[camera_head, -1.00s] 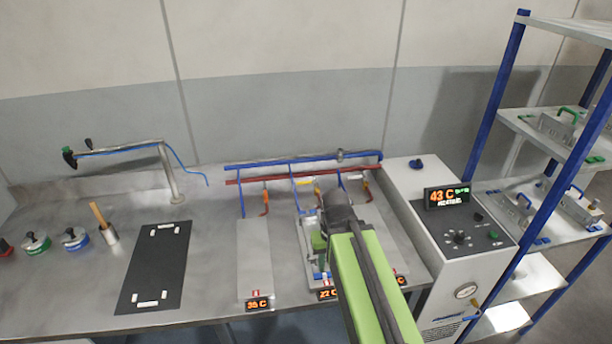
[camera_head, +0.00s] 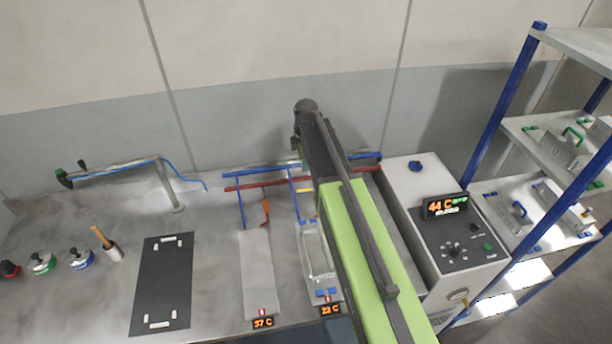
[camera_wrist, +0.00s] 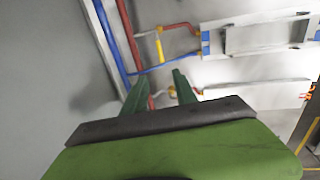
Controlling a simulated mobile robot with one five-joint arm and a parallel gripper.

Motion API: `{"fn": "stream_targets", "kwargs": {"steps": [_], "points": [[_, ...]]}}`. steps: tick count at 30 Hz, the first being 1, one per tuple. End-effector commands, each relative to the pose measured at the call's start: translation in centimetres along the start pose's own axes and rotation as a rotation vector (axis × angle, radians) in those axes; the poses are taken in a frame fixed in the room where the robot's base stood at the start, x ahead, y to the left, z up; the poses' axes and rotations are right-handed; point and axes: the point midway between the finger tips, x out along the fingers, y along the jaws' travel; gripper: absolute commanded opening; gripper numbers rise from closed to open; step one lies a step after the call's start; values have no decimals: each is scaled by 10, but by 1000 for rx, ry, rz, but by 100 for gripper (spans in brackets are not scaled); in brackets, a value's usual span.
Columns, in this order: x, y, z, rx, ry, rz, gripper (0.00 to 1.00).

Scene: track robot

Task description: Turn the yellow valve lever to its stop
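The yellow valve lever (camera_wrist: 160,48) shows in the wrist view beside the red and blue pipes, above my gripper's fingers. In the head view only a small yellow piece (camera_head: 305,190) shows at the left edge of my arm. My gripper (camera_wrist: 157,86) has its two green fingers apart, with nothing held between them. The fingertips are below the lever in the wrist view and look clear of it. In the head view my arm hides most of my gripper.
The blue pipe (camera_head: 262,172) and red pipe (camera_head: 262,184) run along the bench's back. An orange lever (camera_head: 266,212) hangs left of my arm. A fixture with blue tabs (camera_wrist: 205,42) lies beside the yellow lever. A control cabinet (camera_head: 440,240) and shelf stand right.

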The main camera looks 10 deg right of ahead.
Motion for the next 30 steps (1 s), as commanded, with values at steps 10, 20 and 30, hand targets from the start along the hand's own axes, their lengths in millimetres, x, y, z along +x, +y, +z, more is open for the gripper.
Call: {"fn": "stream_targets", "kwargs": {"steps": [10, 20, 30], "points": [[38, -3, 16, 23, -4, -1, 34], [107, -4, 24, 32, -6, -1, 34], [170, -4, 25, 33, -6, -1, 34]]}}
